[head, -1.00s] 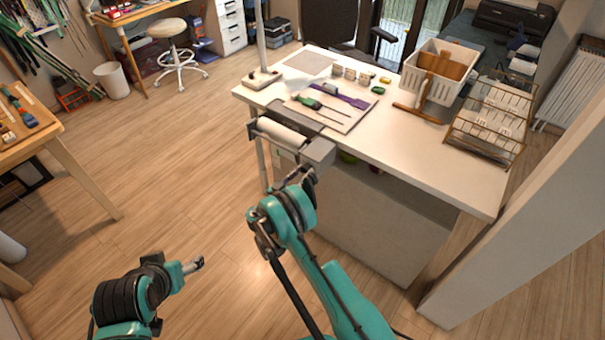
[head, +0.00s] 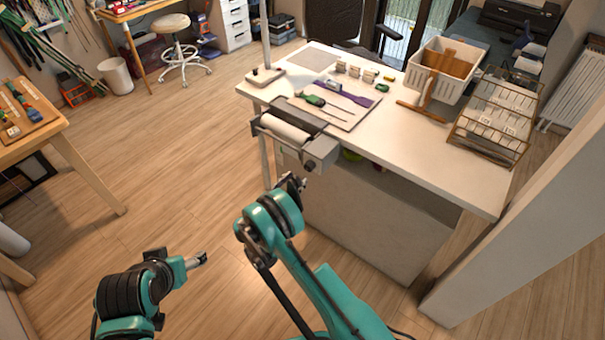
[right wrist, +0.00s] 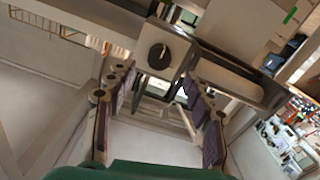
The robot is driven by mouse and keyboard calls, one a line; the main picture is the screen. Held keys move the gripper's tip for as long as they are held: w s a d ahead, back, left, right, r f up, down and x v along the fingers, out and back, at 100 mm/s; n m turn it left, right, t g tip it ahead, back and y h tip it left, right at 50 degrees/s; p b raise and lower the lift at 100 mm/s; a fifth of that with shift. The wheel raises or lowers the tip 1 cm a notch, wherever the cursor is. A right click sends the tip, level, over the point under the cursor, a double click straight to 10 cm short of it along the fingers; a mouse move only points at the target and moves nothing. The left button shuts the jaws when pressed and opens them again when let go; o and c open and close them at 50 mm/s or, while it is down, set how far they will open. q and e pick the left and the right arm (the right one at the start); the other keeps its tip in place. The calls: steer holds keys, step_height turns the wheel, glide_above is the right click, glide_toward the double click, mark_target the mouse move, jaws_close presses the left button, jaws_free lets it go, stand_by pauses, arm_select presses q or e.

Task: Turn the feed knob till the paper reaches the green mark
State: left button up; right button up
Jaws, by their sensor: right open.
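The paper feeder is clamped to the near left edge of the white table, with a white paper roll (head: 285,128) in a grey frame. The black feed knob (head: 311,165) is on its end housing. In the right wrist view the round knob (right wrist: 159,56) faces me with a light pointer line. A small green mark (right wrist: 290,16) shows at the upper right there; where the paper's edge lies I cannot tell. My right gripper (right wrist: 160,95) is open and empty, its fingers apart below the knob; it also shows in the head view (head: 291,183). My left gripper (head: 200,259) is low over the floor, its jaws unclear.
A white crate (head: 440,70) and a wire rack (head: 495,115) stand to the right. A lamp base (head: 265,77) stands behind the feeder.

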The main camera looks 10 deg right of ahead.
steer(key=v, duration=0.5)
steer(key=shift+s, duration=0.1)
stand_by(0.3)
steer(key=s+d+r+n+g+y, duration=0.2)
steer(key=d+r+y, duration=0.15)
steer(key=r, duration=0.45)
steer(key=s+d+r+n+g+y, duration=0.25)
steer(key=d+r, duration=0.25)
steer(key=r, duration=0.3)
steer(key=s+r+n+y, duration=0.2)
steer(key=s+y, duration=0.2)
steer(key=s, duration=0.8)
steer(key=s+a+r+n+y, duration=0.1)
steer(key=s+r+y, duration=0.2)
steer(key=s, duration=0.9)
steer(key=shift+s+a+n+t+y, duration=0.25)
steer(key=shift+n+t+y, duration=0.1)
steer(key=shift+y, duration=0.25)
